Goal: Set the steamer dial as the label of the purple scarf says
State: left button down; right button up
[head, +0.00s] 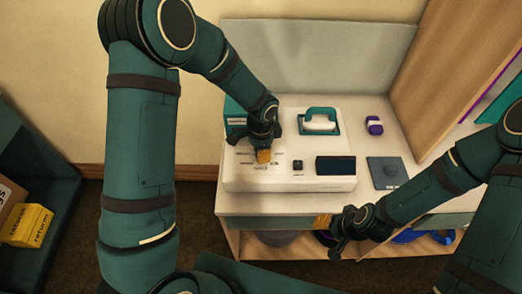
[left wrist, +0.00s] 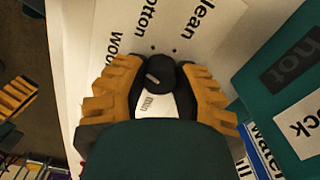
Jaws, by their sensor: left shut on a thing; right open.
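The white steamer (head: 325,182) stands on the table, with printing, a small black knob and a dark panel on its top. My left gripper (head: 264,156) is over its left part and hides the dial in the head view. In the left wrist view the black dial (left wrist: 159,76) sits between the orange fingers of my left gripper (left wrist: 158,88), which are shut on it. The dial has a pale pointer mark; "wool", "otton" and "lean" are printed around it. My right gripper (head: 331,232) is open and empty at the table's front edge. No scarf label is readable.
A teal-handled iron-like tool (head: 320,121) stands behind the panel. A small purple thing with a pale band (head: 374,125) and a grey square plate (head: 384,172) lie to the right. Blue items (head: 410,236) are on the shelf below. Yellow boxes (head: 27,225) stand far left.

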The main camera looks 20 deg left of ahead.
pick_arm(q)
jog(key=m+p, duration=0.1)
jog(key=m, duration=0.4)
jog(key=shift+s+f+m, duration=0.1)
jog(key=shift+m, duration=0.2)
dwell(0.5)
jog(key=c, duration=0.6)
grip_release()
notch_tip(320, 180, up, 12)
jog(key=shift+r, duration=0.1)
dwell(0.3)
